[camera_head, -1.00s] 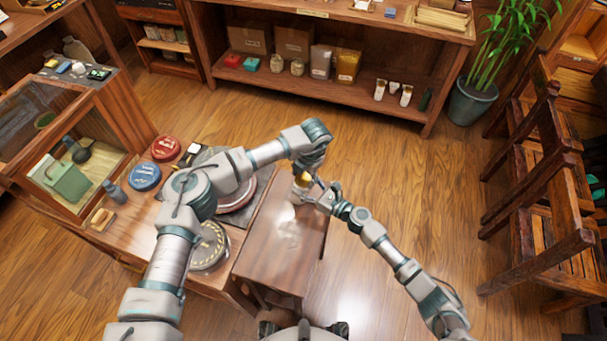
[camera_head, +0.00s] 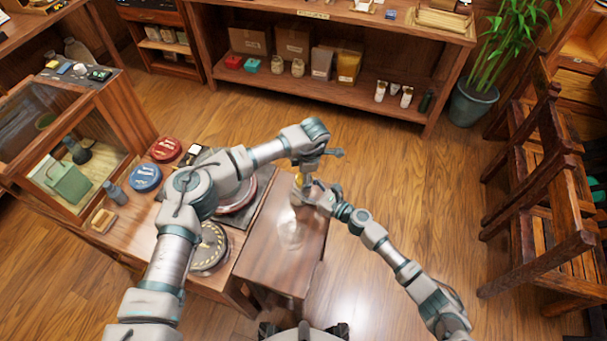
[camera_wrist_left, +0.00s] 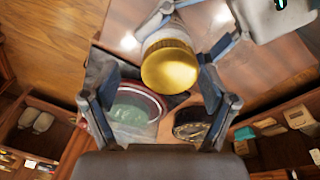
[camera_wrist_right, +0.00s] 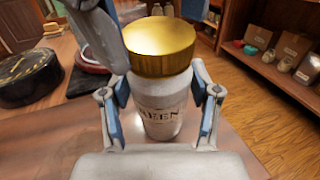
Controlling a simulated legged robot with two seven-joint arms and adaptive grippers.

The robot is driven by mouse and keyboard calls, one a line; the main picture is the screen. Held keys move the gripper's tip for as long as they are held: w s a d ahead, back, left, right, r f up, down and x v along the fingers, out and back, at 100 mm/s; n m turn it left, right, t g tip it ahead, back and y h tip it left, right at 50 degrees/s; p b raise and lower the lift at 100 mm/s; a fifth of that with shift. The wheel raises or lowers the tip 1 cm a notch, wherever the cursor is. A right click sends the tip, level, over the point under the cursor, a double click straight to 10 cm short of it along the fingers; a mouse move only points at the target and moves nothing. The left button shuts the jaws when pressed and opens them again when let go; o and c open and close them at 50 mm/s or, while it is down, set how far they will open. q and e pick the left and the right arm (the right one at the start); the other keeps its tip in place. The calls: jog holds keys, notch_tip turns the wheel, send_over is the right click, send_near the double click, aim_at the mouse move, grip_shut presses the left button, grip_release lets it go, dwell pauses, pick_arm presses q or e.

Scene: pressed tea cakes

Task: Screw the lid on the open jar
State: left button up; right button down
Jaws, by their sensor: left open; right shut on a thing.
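The white jar (camera_wrist_right: 160,122) with dark lettering stands upright on the small wooden table. A gold lid (camera_wrist_right: 160,45) sits on its mouth and looks level; how tightly it is screwed cannot be told. The lid also shows in the left wrist view (camera_wrist_left: 170,66) and, small, in the head view (camera_head: 299,181). My right gripper (camera_wrist_right: 162,95) is shut around the jar's body, one finger on each side. My left gripper (camera_wrist_left: 158,78) is open above the lid, its fingers spread apart. In the head view, my left wrist partly hides the space over the jar.
The small table (camera_head: 270,255) is otherwise bare, with a bright glare. A lower table on the left holds a red tin (camera_head: 166,148), a blue tin (camera_head: 144,177) and a dark round tin (camera_head: 211,246). Shelves (camera_head: 340,80) stand behind, wooden chairs (camera_head: 545,210) at right.

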pick_arm(q)
notch_tip(320, 180, up, 12)
jog(key=d, duration=0.1)
jog(key=shift+s+d, duration=0.35)
jog(key=shift+s, duration=0.05)
jog(key=shift+f, duration=0.15)
pick_arm(e)
jog(key=shift+c, duration=0.9)
grip_release()
jog(key=shift+d, duration=0.1)
jog(key=v, duration=1.2)
jog(key=shift+f, duration=0.1)
